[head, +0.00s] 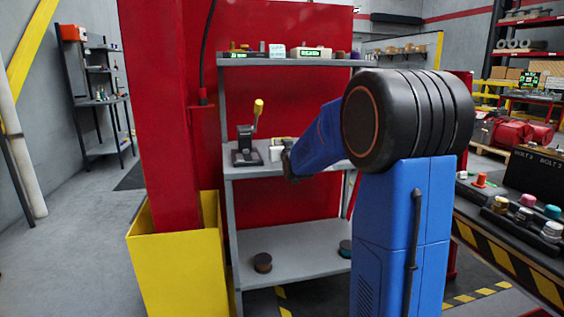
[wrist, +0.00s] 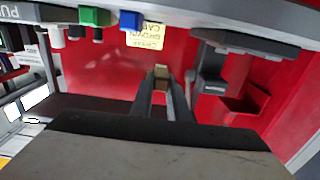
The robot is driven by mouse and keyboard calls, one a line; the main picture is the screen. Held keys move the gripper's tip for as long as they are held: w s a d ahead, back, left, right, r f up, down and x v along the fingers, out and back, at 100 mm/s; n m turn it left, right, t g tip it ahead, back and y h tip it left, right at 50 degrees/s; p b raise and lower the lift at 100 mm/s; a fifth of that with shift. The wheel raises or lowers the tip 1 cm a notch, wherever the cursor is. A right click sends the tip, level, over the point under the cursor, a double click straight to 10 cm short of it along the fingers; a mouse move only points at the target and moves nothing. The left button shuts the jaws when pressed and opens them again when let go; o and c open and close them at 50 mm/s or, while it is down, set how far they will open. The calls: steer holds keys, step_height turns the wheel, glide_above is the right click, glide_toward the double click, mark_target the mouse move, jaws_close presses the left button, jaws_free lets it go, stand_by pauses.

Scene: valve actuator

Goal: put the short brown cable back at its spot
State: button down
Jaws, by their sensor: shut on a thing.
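My gripper (wrist: 161,82) is seen in the wrist view with its two dark fingers close together. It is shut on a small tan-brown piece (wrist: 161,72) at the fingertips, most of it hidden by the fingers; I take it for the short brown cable. A yellow label (wrist: 150,36), its writing upside down and partly readable as "brown", shows just beyond the fingertips, beside a blue block (wrist: 131,20). In the head view my gripper (head: 287,157) is small and dark at the middle shelf, and the cable cannot be made out there.
The grey shelf rack (head: 290,174) has a red back. A black lever with a yellow knob (head: 247,148) stands left of my gripper. A brown spool (head: 262,262) and a teal-topped spool (head: 345,248) sit on the lower shelf. A red post in a yellow guard (head: 178,265) stands at left.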

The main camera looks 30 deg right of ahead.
mark_target(280, 164)
steer(key=shift+f, duration=3.25)
steer(key=shift+f, duration=0.15)
steer(key=c, duration=2)
jaws_free()
